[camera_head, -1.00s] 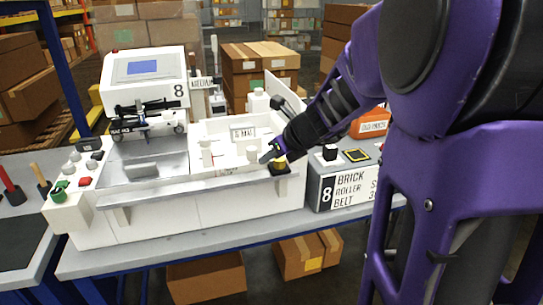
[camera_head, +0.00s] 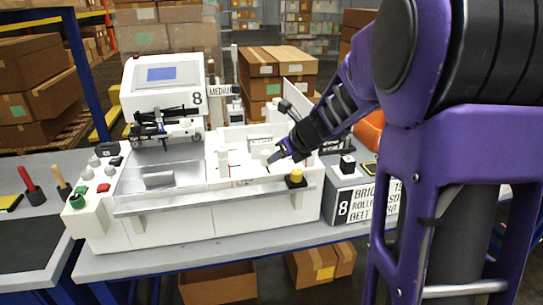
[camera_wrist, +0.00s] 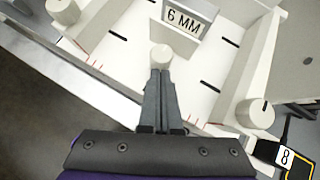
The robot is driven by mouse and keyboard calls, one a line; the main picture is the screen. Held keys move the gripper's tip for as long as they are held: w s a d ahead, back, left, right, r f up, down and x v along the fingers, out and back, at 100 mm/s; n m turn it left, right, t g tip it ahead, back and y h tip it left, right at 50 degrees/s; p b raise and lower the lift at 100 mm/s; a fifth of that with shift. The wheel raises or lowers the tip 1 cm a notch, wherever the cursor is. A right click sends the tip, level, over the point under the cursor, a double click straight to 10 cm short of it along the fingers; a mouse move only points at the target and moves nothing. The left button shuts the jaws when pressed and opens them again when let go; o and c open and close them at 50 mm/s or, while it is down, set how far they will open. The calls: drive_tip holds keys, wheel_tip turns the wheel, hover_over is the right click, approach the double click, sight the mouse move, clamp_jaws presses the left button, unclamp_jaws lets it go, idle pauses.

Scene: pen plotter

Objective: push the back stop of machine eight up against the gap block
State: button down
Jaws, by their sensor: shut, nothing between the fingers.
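Machine eight (camera_head: 165,215) is a white bench machine with a screen and an "8" label. In the head view my gripper (camera_head: 277,154) reaches into the bay from the right.
White posts stand at the left (camera_wrist: 62,10) and right (camera_wrist: 255,113) of the bay. The bay floor has black slots and red marks. A yellow button (camera_head: 296,177) sits at the front right corner. A grey labelled box (camera_head: 362,200) stands right of the machine.

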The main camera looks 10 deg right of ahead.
sight(271, 145)
drive_tip(key=w+p, duration=0.3)
drive_tip(key=w, duration=0.3)
drive_tip(key=shift+r, duration=0.15)
drive_tip(key=shift+w, duration=0.55)
drive_tip(key=shift+s+f, duration=0.15)
drive_tip(key=shift+f, duration=0.05)
